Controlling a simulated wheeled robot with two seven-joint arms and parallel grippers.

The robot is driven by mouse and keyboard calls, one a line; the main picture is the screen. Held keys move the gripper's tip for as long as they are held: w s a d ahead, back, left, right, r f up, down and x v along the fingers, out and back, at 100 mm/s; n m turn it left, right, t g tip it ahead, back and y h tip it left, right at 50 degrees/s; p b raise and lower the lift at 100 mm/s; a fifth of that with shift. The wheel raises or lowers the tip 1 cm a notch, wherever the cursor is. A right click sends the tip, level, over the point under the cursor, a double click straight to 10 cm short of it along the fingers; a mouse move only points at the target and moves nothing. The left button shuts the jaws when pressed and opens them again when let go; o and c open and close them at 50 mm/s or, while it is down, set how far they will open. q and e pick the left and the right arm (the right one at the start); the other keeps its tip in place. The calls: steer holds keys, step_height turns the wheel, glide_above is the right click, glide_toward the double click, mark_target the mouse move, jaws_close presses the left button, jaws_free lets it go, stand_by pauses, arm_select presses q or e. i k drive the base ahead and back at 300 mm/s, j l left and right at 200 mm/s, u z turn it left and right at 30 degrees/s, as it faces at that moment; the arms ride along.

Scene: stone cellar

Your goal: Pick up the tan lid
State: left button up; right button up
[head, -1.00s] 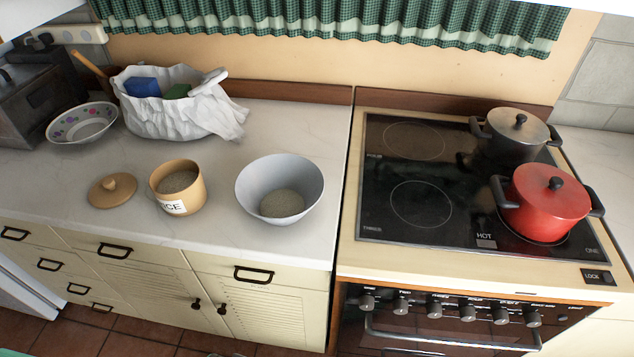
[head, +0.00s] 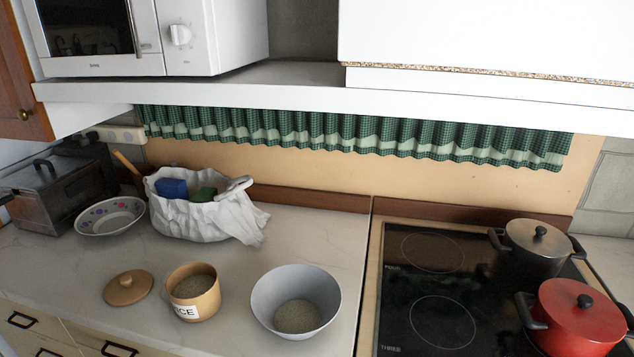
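The tan lid (head: 128,288) lies flat on the white counter, its round knob facing up. It is to the left of the tan jar (head: 194,293), which is open at the top, holds grain and bears a label reading "ICE" in the part that shows. The lid and jar are apart, with a small gap between them. Neither of my grippers shows in the head view.
A grey bowl (head: 295,301) with grain stands right of the jar. Behind are a white bag (head: 203,218), a patterned bowl (head: 110,216) and a metal box (head: 52,193). A stove (head: 437,277) with two pots is at right. A shelf (head: 300,100) with a microwave (head: 150,38) overhangs the back.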

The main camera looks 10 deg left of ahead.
mark_target(129, 287)
steer(key=j+u, duration=0.1)
steer(key=u, duration=0.4)
steer(key=j+u, duration=0.1)
steer(key=u, duration=0.35)
steer(key=i+u, duration=0.1)
steer(key=u, duration=0.4)
steer(key=i+j+z, duration=0.1)
steer(key=j, duration=0.25)
steer(key=i+j+z, duration=0.1)
steer(key=j, duration=0.25)
steer(key=i, duration=0.05)
